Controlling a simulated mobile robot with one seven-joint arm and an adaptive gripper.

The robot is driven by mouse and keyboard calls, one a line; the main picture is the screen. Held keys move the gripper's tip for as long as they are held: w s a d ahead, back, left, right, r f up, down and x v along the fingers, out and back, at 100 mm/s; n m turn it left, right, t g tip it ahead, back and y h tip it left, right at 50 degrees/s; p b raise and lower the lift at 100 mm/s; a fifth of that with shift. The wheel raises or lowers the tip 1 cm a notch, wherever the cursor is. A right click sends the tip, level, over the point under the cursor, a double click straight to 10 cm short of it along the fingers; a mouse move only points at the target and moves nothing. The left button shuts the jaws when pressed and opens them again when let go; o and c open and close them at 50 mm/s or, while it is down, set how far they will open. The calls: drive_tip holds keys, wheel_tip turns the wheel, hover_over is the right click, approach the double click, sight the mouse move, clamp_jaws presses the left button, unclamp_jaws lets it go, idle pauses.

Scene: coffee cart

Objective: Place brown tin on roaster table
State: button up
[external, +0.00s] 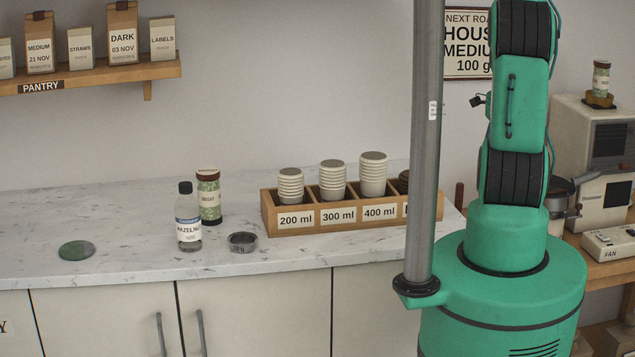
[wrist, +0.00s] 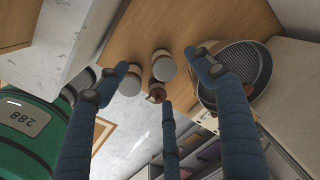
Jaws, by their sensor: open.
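In the wrist view, my gripper (wrist: 165,90) is open, with its blue-grey fingers spread above a wooden table (wrist: 195,25), which looks like the roaster table. Below and between the fingers stand two round containers with pale lids, one at the middle (wrist: 163,68) and one to its left (wrist: 131,82), partly behind a finger. A smaller round brown thing (wrist: 157,94) is close beside them. I cannot tell for certain which is the brown tin. Nothing is held. My gripper is outside the external view, where the same wooden table (external: 595,257) shows at right.
A dark round pan (wrist: 250,65) is close to the right finger. The external view shows the roaster (external: 595,125), a FAN box (external: 610,243), and a marble counter (external: 125,240) with a hazelnut bottle (external: 189,230), a green-filled jar (external: 209,197) and a cup rack (external: 280,228).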

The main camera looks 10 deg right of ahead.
drive_tip(key=s+a+r+n+t, duration=0.1)
drive_tip(key=s+a+r+n, duration=0.2)
drive_tip(key=a+r+n, duration=0.5)
drive_tip(key=s+a+r+n+t, duration=0.15)
drive_tip(key=a+r, duration=0.25)
drive_tip(key=r, duration=0.8)
drive_tip(key=s+a+r+n+t, duration=0.1)
drive_tip(key=s+a+r+n, duration=0.4)
drive_tip(key=s, duration=0.2)
drive_tip(key=s+a+r+n+t, duration=0.1)
drive_tip(key=s+a+r+n, duration=0.4)
drive_tip(key=s+r, duration=0.1)
drive_tip(key=shift+s, duration=0.85)
drive_tip(key=shift+n, duration=0.25)
drive_tip(key=shift+f+b, duration=0.45)
